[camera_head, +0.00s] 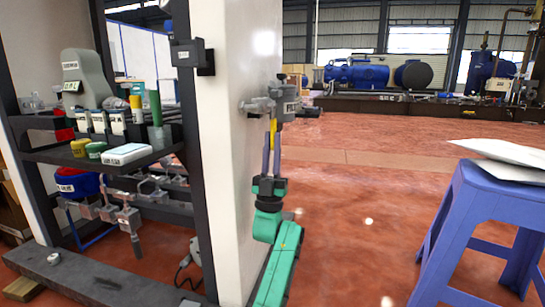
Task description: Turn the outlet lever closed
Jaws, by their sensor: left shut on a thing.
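The outlet valve (258,105) is a grey metal fitting on the side of the tall white panel, with a grey cylindrical part (285,108) at its right. A yellow lever (273,131) points down below the valve. My left gripper (271,148), on a teal arm coming up from the bottom, is shut on the yellow lever from below. Its two grey fingers stand upright on either side of the lever, and they hide the lever's lower part. My right gripper is not in view.
The white panel (235,150) stands close to the left of my arm. A dark shelf (100,160) holds bottles and boxes. A blue stool (490,205) with white bags (505,150) stands at right. The red floor between is clear.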

